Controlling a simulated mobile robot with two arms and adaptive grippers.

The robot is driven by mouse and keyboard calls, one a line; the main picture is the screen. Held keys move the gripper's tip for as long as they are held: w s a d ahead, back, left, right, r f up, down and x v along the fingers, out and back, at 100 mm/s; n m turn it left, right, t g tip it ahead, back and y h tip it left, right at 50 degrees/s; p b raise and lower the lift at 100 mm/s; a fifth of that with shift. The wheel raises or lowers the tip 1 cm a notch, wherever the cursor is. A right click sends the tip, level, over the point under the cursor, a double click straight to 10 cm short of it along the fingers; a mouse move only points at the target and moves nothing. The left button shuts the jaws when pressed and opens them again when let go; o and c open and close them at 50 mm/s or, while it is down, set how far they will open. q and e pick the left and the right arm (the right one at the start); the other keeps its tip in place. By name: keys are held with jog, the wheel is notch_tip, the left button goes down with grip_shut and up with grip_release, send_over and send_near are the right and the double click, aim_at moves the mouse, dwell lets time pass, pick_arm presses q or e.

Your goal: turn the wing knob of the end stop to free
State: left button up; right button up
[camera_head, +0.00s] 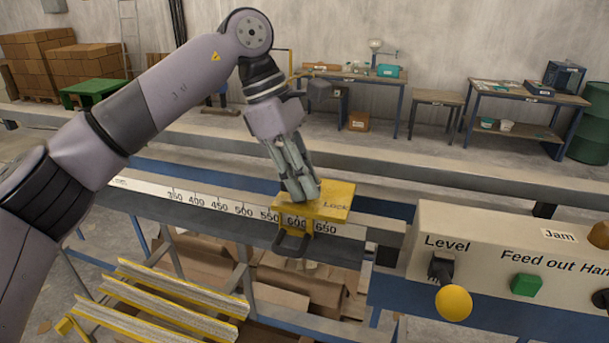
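My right gripper is not in view.
A control panel (490,240) stands at the right, with a yellow-balled Level lever (453,302) and a green button (525,285). Yellow-edged slats (165,300) lie below the rail. Workbenches (520,95) and stacked boxes (65,70) stand far back.

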pick_arm(q)
grip_shut()
jog(key=shift+r, duration=0.1)
jog(key=shift+b, duration=0.3)
jog(key=n+t+b, duration=0.1)
jog(key=n+b, duration=0.2)
jog(key=shift+w+n+t, duration=0.1)
jog(key=shift+n+t, duration=0.2)
jog(key=n+t+b, duration=0.1)
jog(key=n+b, duration=0.1)
jog(key=n+t+b, duration=0.1)
jog(key=n+b, duration=0.1)
jog(key=n, duration=0.1)
jog(key=shift+w+n, duration=0.2)
jog(key=shift+n, duration=0.1)
jog(key=n+t+y+b, duration=0.1)
jog(key=n+b, duration=0.1)
jog(key=n, duration=0.2)
jog(key=shift+w+a+b, duration=0.1)
jog(key=shift+b, duration=0.25)
jog(key=shift+w+a+n+t+y+b, duration=0.1)
jog(key=shift+n+t+y+b, duration=0.25)
jog(key=shift+n, duration=0.65)
jog(key=shift+n+t+y+b, duration=0.15)
jog(key=shift+n+y+b, duration=0.35)
jog(key=shift+n, duration=1)
